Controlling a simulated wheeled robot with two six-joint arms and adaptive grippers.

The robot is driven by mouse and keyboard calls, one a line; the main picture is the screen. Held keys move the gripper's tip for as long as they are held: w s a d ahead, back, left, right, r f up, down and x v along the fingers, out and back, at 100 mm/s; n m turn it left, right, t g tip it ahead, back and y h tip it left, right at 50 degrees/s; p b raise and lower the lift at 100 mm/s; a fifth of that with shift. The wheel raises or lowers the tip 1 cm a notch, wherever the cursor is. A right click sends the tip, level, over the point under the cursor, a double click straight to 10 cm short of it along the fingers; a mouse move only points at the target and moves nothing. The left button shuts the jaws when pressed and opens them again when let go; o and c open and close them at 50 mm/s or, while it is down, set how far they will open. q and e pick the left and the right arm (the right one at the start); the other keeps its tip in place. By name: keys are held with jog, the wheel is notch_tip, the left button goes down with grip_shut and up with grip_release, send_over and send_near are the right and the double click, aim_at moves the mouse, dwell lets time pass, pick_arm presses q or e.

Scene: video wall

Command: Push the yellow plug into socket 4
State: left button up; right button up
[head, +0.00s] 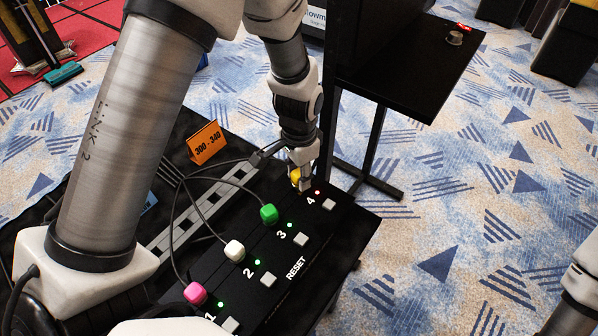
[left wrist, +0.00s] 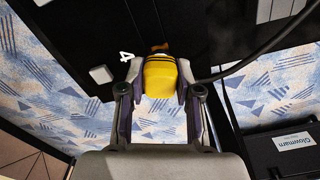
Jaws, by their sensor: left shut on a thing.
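My left gripper (head: 301,181) is shut on the yellow plug (head: 295,175) at the far end of the black panel (head: 325,222), near the number 4. In the left wrist view, the yellow plug (left wrist: 160,78) sits between both fingers of the left gripper (left wrist: 158,88), with a dark band and a small orange-brown part at its far end. Socket 4 is hidden behind the plug and fingers, so I cannot tell whether the plug touches it. The light beside 4 (head: 318,192) is red. My right gripper is out of view.
A green plug (head: 269,213), a white plug (head: 234,250) and a pink plug (head: 195,293) stand in the panel beside green lights. Grey buttons line its right side. Dark cables loop over the left. An orange sign (head: 206,142) stands behind. A black shelf (head: 425,75) is beyond.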

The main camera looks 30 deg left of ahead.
pick_arm(q)
jog(key=shift+f, duration=0.8)
jog(key=o, duration=1.2)
jog(key=o, duration=0.5)
jog(key=shift+o, duration=0.2)
jog(key=shift+r, duration=0.1)
notch_tip(320, 180, up, 7)
jog(key=p, duration=0.6)
jog(key=shift+p, duration=0.35)
